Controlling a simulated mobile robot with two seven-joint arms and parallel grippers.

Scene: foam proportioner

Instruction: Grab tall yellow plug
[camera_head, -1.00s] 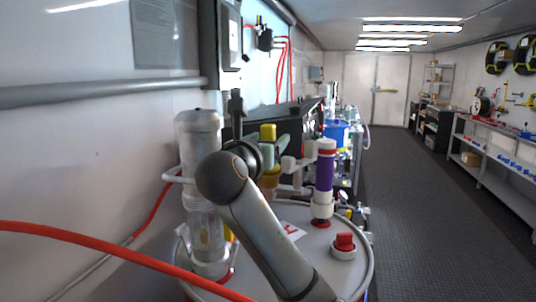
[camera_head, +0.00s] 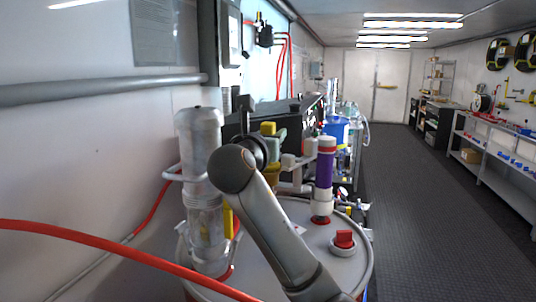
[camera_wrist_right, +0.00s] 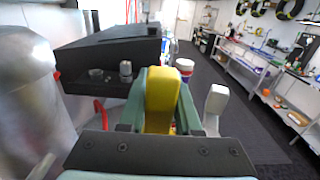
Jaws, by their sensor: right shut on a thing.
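The tall yellow plug (camera_head: 268,129) stands upright above the drum top in the head view, behind my right wrist. In the right wrist view the plug (camera_wrist_right: 160,92) fills the space between two teal fingers. My right gripper (camera_head: 272,141) is shut on the plug, with the plug's top showing above the fingers. The plug's lower part is mostly hidden by the fingers and my arm, so I cannot tell whether it still sits in its seat. My left gripper is not in view.
A clear cylinder (camera_head: 203,190) stands close on the left. A purple-and-white column (camera_head: 325,175) and a red knob (camera_head: 344,240) stand on the round drum top (camera_head: 318,238). A red hose (camera_head: 120,257) crosses the front. The floor aisle (camera_head: 430,215) on the right is clear.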

